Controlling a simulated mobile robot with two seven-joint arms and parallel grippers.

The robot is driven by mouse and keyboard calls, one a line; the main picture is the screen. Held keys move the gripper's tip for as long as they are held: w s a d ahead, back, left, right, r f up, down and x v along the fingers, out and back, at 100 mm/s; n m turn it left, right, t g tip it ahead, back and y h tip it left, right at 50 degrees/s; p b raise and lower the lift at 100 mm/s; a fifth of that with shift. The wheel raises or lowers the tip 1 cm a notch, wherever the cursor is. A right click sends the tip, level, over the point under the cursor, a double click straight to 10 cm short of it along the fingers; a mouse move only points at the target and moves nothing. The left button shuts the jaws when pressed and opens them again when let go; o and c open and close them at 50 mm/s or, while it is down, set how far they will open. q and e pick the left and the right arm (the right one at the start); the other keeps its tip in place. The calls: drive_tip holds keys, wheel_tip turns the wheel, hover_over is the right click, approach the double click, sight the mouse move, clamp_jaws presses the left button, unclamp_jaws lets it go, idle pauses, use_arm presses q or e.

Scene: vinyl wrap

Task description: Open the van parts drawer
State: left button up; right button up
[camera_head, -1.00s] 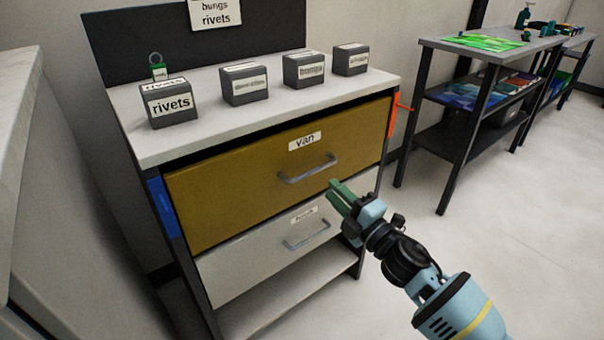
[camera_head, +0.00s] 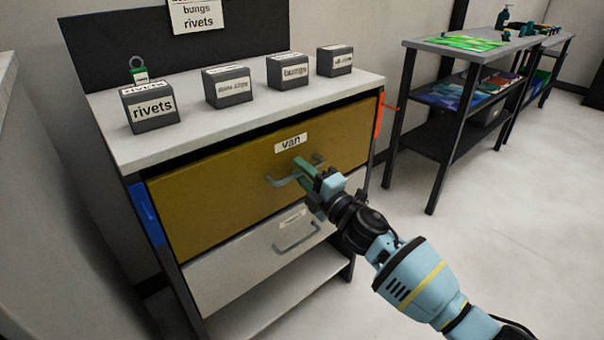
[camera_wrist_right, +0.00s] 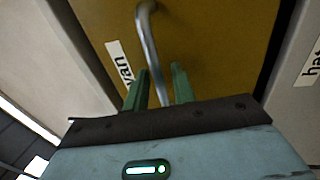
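The van drawer (camera_head: 215,195) has an ochre front with a white "van" label (camera_head: 291,142) and a grey bar handle (camera_head: 283,181). A dark gap shows between its top edge and the worktop. My right gripper (camera_head: 306,171), with green fingers, is at the right part of the handle and covers some of it. In the right wrist view, the open fingers (camera_wrist_right: 158,88) stand apart, with the lower part of the handle (camera_wrist_right: 150,40) running between them. I cannot tell whether they touch it. My left gripper is not in view.
A white drawer (camera_head: 255,245) with its own handle lies below. Several grey boxes, including a rivets box (camera_head: 150,108), stand on the worktop (camera_head: 190,143). A dark shelf table (camera_head: 445,125) stands at the right. The floor (camera_head: 480,240) in front is clear.

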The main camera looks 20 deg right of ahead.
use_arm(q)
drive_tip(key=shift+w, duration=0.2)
use_arm(e)
drive_tip(key=shift+w, duration=0.1)
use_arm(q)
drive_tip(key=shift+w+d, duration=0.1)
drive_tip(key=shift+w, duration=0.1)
use_arm(e)
clamp_jaws()
